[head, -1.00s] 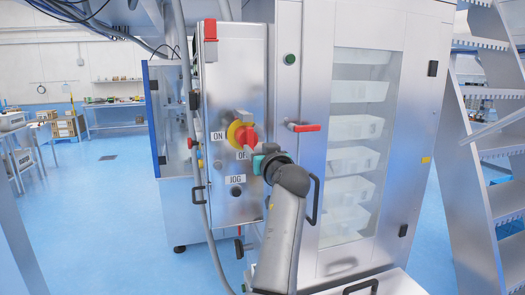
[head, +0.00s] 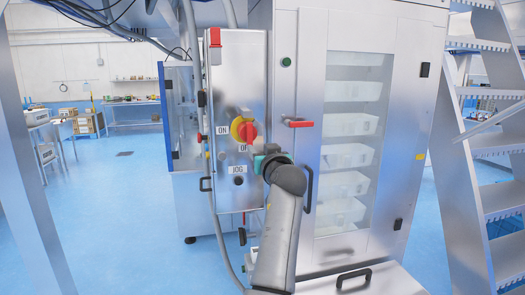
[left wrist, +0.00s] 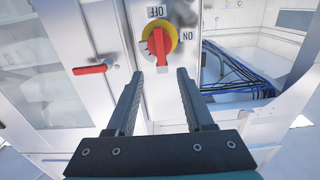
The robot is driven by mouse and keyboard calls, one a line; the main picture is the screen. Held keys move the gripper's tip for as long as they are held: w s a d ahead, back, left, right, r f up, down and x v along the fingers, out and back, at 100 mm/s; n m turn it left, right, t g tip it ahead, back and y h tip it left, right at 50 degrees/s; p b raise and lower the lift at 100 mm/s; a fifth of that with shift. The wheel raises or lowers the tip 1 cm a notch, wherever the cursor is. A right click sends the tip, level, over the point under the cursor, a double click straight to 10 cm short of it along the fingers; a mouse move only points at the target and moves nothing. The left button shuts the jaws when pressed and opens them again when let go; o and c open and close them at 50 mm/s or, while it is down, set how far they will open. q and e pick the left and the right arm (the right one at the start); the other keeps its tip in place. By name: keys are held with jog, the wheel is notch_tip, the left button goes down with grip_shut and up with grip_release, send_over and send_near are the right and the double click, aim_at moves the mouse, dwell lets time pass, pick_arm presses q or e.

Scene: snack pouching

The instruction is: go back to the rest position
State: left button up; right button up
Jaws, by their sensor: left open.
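The red rotary switch on a yellow disc (head: 245,131) is on the steel control box, between the ON and OFF labels. It also shows in the left wrist view (left wrist: 158,44), just beyond my fingertips. My left gripper (head: 259,146) is in front of the box, just below and right of the switch. In the left wrist view my left gripper (left wrist: 158,76) has its two dark fingers spread, with nothing between them. The fingers look apart from the switch. In the head view the fingers are small and hard to make out. My right gripper does not show.
The steel cabinet (head: 290,200) with white trays behind glass stands at right. Its red-handled latch (head: 299,123) and black door handle (head: 309,189) are close to my left arm. Metal stairs (head: 490,180) stand far right. Blue floor (head: 120,225) is clear at left.

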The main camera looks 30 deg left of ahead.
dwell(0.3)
